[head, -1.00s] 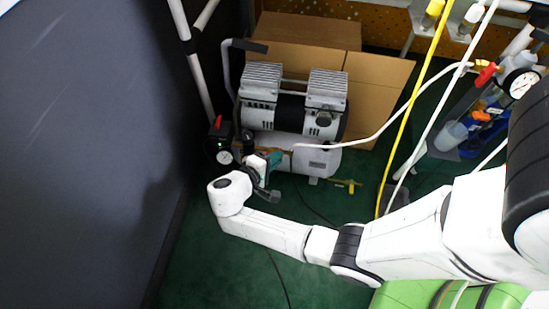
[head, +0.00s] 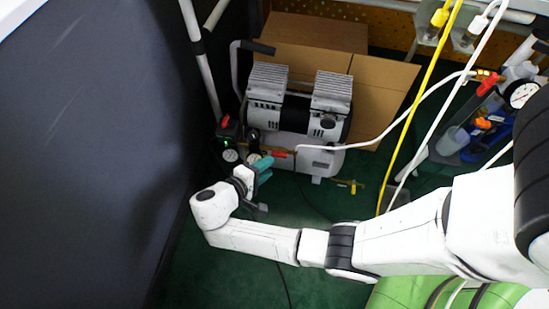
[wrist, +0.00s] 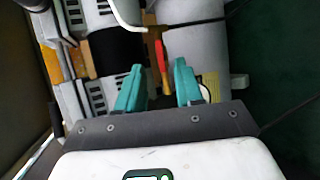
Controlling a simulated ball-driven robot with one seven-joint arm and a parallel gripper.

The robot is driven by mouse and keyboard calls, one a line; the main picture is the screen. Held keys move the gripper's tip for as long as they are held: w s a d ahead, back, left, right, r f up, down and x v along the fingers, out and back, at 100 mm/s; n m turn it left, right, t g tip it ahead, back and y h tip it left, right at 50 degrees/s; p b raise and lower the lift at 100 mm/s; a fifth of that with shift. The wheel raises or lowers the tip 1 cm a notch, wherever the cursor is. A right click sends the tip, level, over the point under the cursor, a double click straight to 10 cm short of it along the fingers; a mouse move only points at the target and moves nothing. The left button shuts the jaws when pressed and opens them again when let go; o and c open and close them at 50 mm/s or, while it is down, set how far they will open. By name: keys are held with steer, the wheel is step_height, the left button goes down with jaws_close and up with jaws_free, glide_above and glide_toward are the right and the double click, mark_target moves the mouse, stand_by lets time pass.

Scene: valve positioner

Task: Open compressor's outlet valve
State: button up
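The compressor (head: 300,115) is grey and black with a silver tank, standing on the green floor. Its outlet valve has a red handle (head: 278,154) beside the start of a white hose, at the tank's left side. In the wrist view the red handle (wrist: 161,58) points lengthwise toward the gap between my fingers. My gripper (head: 264,167) has teal fingers and is just in front of the handle, seemingly apart from it. In the wrist view my gripper (wrist: 158,76) is open, with nothing clearly held between its fingers. The valve body is partly hidden.
A pressure switch with gauges (head: 229,145) sits left of the valve. A dark panel (head: 90,150) closes off the left. A cardboard box (head: 385,85) stands behind. A white hose (head: 385,128) and a yellow hose (head: 415,100) cross at right. Green floor in front is mostly open.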

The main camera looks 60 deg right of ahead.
steer(key=shift+p+v, duration=0.35)
steer(key=shift+v, duration=1.6)
